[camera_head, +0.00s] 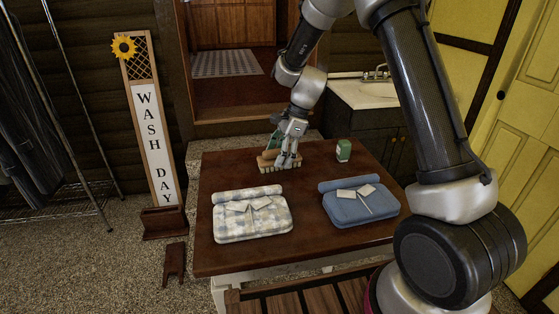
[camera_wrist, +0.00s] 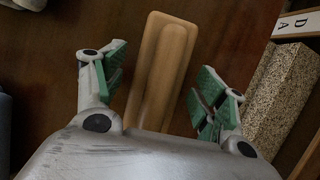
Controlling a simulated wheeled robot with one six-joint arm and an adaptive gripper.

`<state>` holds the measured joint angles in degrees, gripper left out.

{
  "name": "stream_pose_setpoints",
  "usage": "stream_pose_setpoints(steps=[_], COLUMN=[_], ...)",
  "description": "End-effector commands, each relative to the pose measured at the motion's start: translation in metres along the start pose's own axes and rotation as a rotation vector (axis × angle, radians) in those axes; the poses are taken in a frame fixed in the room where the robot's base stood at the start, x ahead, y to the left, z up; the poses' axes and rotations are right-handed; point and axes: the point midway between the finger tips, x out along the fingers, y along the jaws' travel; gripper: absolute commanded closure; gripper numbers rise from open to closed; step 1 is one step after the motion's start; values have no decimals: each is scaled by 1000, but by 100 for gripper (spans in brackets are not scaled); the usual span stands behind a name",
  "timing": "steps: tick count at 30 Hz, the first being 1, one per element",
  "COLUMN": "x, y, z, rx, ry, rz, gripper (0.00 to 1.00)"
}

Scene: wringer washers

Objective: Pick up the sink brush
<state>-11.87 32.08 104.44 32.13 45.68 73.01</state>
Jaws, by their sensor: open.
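The sink brush (camera_head: 268,163) has a wooden back and pale bristles. It lies bristles down near the far edge of the brown table (camera_head: 300,258). In the wrist view the brush (camera_wrist: 165,60) runs lengthwise between the two fingers, its long rounded back facing up. My gripper (camera_head: 284,152) is pointed down at the brush and open, partly hiding it in the head view. In the wrist view my gripper (camera_wrist: 160,80) has green-padded fingers on either side of the brush, with gaps showing on both sides. The brush's near end is hidden by my gripper's body.
A small green container (camera_head: 343,150) stands right of the brush. A checked folded bundle (camera_head: 250,214) and a blue folded bundle (camera_head: 360,204) lie toward the front. A sink (camera_head: 365,93) stands behind the table, and a tall Wash Day sign (camera_head: 150,130) to the left.

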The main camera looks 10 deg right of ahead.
Motion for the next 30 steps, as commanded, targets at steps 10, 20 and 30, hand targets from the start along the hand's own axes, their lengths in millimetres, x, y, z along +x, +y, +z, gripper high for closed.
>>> stream_pose_setpoints(steps=[10, 20, 30], x=[0, -4, -63], y=[0, 0, -1], z=[0, 2, 26], rx=[0, -1, -3], ry=[0, 0, 0], rz=[0, -2, -5], gripper=[76, 82, 82])
